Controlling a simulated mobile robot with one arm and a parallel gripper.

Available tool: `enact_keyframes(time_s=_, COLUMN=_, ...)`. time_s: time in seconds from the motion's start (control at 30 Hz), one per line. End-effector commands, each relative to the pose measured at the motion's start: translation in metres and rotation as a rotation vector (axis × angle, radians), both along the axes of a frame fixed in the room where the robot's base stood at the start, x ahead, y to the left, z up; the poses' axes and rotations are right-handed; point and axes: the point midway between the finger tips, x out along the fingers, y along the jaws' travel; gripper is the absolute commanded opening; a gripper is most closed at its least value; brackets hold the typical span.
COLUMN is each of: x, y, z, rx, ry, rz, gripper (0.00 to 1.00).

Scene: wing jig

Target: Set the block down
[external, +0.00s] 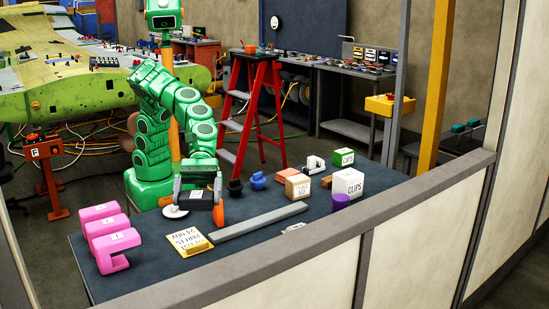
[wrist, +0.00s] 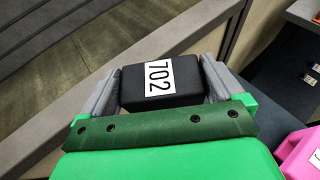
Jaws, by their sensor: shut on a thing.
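My gripper (wrist: 160,78) is shut on a black block (wrist: 130,90) with a white label reading 702. The block sits between the two grey fingers in the wrist view. In the external view my gripper (external: 198,194) hangs low over the dark worktable (external: 145,262), near its left-middle part. The held block also shows there as a dark shape with a pale label (external: 198,196). Whether its underside touches the table cannot be told.
Pink blocks (external: 101,216) stand at the table's left end. A yellow notice (external: 186,241), a grey bar (external: 259,222) and a white disc (external: 175,212) lie near my gripper.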

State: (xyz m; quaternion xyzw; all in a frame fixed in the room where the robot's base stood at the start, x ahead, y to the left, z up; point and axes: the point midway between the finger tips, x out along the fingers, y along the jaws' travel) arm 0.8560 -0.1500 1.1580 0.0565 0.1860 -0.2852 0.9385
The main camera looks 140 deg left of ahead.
Motion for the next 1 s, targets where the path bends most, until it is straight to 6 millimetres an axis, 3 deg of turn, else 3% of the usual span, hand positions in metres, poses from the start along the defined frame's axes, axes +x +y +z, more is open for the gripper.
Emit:
enact_keyframes(time_s=0.5, x=-0.075, y=-0.026, z=-0.018, rx=0.000, ry=-0.001, rz=-0.466, gripper=0.40)
enact_keyframes(time_s=1.0, x=-0.168, y=-0.025, z=-0.026, rx=-0.001, ry=0.001, rz=-0.857, gripper=0.40)
